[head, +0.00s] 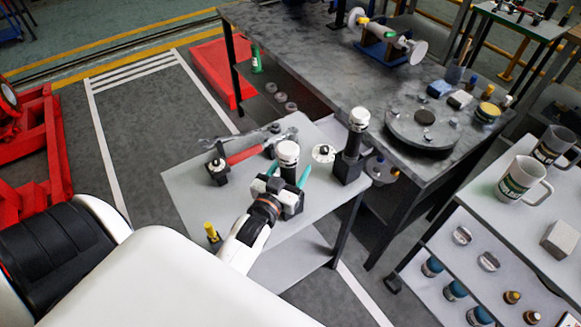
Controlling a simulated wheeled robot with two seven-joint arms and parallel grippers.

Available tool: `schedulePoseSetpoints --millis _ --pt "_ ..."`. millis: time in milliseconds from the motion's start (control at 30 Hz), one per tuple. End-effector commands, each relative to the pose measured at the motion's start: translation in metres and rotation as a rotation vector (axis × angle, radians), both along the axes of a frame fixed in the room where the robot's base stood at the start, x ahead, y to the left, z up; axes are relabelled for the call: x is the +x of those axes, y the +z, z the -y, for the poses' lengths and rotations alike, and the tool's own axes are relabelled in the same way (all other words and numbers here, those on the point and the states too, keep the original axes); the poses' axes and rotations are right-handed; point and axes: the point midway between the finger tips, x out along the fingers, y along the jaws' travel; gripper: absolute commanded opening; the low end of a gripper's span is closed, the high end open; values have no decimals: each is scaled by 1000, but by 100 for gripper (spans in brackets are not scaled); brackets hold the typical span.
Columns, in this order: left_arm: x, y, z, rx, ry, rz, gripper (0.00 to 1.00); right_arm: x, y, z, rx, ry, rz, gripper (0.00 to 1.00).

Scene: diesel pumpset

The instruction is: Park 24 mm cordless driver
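My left gripper (287,175) is over the grey tool table, its arm coming in from the lower left. Its two teal fingers are apart, one on each side of a white-capped driver (288,153) with a dark body. The gripper body hides the driver's lower part, and I cannot tell whether the fingers touch it. A second white-capped driver (358,120) stands upright in a black block (348,168) to the right. No size marking is readable on either one. My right gripper is not in view.
The tool table (190,180) also holds a red-handled tool (245,154), a small black block (217,172), a white dial-like disc (323,153) and a yellow-topped piece (211,230). A dark workbench (300,45) stands behind. A shelf with mugs (520,180) is at right.

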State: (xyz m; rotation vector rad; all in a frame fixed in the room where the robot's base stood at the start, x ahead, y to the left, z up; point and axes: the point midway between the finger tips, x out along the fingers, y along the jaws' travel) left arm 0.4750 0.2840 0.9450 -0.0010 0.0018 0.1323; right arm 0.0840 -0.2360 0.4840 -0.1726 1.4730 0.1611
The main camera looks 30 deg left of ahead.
Motion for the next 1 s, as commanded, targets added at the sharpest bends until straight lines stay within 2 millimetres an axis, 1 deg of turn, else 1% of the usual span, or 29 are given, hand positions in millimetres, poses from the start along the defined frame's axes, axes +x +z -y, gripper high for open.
schedulePoseSetpoints --millis 133,233,500,600,700,833,1000 --pt "-6 -2 1 0 0 -2 61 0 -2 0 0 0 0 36" --pt "-19 -3 3 0 0 -2 61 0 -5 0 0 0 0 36" --pt "-74 -3 10 -1 0 -2 61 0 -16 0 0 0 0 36" --pt "-92 -2 12 -1 0 0 61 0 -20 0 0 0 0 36" --pt "-105 -2 14 0 0 0 61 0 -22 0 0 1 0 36" --pt "-115 0 15 0 0 2 61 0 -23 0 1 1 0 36" --pt "-119 1 16 1 0 4 61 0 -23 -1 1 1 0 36"
